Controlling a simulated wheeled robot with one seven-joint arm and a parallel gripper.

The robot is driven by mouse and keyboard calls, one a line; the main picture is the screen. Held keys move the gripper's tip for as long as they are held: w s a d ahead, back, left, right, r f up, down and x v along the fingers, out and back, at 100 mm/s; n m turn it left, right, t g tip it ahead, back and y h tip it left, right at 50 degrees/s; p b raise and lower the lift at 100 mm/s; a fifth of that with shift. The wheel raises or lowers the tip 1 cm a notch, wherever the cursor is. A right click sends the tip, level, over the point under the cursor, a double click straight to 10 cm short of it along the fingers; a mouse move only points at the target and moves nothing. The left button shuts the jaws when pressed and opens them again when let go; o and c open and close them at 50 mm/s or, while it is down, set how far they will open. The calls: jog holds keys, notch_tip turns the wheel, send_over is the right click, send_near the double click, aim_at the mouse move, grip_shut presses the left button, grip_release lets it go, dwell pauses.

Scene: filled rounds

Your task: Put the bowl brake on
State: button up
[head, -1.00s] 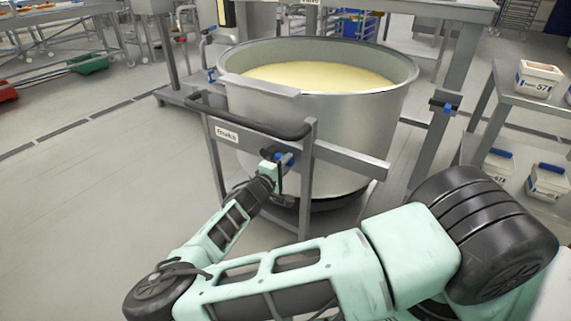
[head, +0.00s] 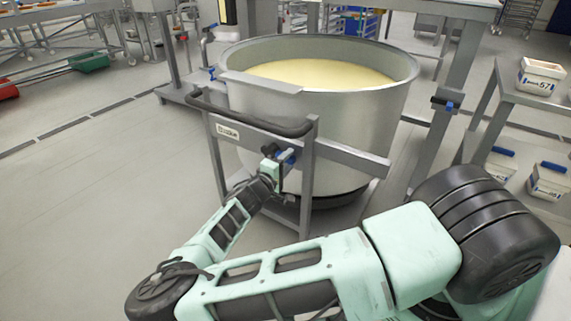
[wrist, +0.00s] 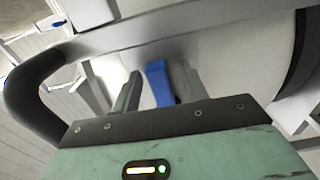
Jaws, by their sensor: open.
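The large steel bowl (head: 345,115), filled with pale yellow batter (head: 320,73), sits in a grey wheeled frame (head: 306,185). A blue lever (head: 287,156), which looks like the brake handle, is on the near side of the frame below the black push handle (head: 250,122). My gripper (head: 279,160) is at this lever. In the wrist view, the blue lever (wrist: 159,82) stands between the two fingers of my gripper (wrist: 157,88), which are apart with a gap to the left finger. The lever's lower end is hidden by the gripper body.
The frame's black handle bar (wrist: 32,88) is close to my gripper. A steel shelf (head: 525,100) with white tubs (head: 541,77) stands at the right. A blue-clamped post (head: 446,103) is right of the bowl. The floor (head: 90,190) at the left is clear.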

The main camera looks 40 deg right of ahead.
jog(key=v, duration=1.7)
jog(key=shift+a, duration=0.2)
jog(key=shift+s, duration=0.1)
